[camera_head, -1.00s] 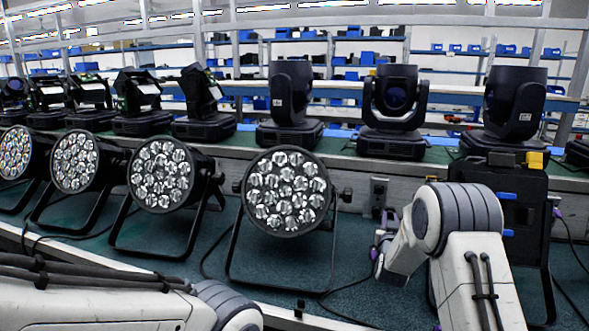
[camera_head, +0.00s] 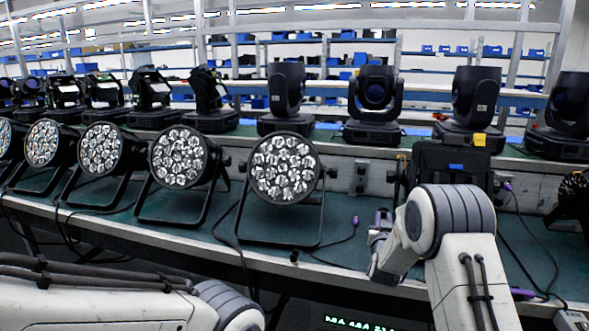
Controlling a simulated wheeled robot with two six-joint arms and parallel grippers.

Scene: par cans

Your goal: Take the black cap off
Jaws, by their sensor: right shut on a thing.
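I cannot make out a black cap for certain in the head view. A small dark piece (camera_head: 294,257) sits near the front edge of the bench, too small to identify. My right gripper (camera_head: 380,226) is in front of a dark lamp housing (camera_head: 452,160), left of my right arm's grey joint. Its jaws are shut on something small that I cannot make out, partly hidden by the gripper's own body. Several black par cans with round LED faces, one of them here (camera_head: 284,168), stand in a row on the bench to the left. My left gripper is out of view; only its arm shows.
A green-topped bench (camera_head: 225,222) with a metal front edge runs across the view. A purple-ended cable (camera_head: 355,221) lies left of my right gripper. Moving-head lights (camera_head: 375,100) stand in a row behind. Dark floor shows below the bench edge.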

